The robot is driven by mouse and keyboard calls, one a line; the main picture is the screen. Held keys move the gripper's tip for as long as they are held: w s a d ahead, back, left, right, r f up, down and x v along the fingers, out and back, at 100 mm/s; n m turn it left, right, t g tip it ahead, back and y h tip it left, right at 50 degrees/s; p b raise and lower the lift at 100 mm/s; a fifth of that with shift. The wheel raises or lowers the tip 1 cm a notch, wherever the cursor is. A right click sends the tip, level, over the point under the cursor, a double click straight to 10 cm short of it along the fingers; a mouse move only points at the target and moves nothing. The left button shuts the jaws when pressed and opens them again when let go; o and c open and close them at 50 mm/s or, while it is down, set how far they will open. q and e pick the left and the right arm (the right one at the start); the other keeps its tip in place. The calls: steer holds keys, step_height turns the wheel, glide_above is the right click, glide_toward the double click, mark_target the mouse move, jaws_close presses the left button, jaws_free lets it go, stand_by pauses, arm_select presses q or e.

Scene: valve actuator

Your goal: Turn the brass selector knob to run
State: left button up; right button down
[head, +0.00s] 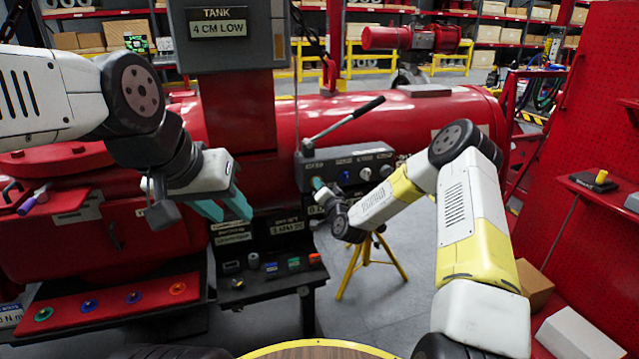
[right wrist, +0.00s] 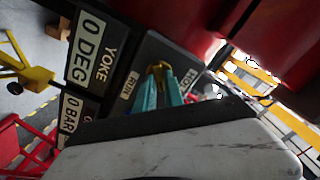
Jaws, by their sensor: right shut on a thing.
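The brass selector knob (right wrist: 158,69) shows in the right wrist view between the teal fingertips of my right gripper (right wrist: 160,92), which is shut on it. A RUN label (right wrist: 127,87) is on one side of the knob and a partly hidden label starting with HO (right wrist: 190,78) is on the other. In the head view my right gripper (head: 318,184) is at the left end of the grey control panel (head: 330,160) and hides the knob. The knob's exact pointing direction is unclear. My left gripper (head: 224,207) is open and empty, left of the panel.
A long lever (head: 345,117) rises above the panel. Display signs reading YOKE 0 DEG (right wrist: 92,48) and 0 BAR (right wrist: 72,115) are beside the knob. A black bench (head: 270,285) with small coloured parts stands below my left gripper. A yellow tripod (head: 368,265) stands under the panel.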

steer(key=m, duration=0.7)
steer(key=shift+d+f, duration=0.1)
steer(key=shift+f, duration=0.05)
stand_by(0.4)
steer(key=c, duration=1.4)
jaws_free()
steer(key=shift+c, duration=0.2)
steer(key=v, duration=0.7)
steer(key=shift+s, duration=0.35)
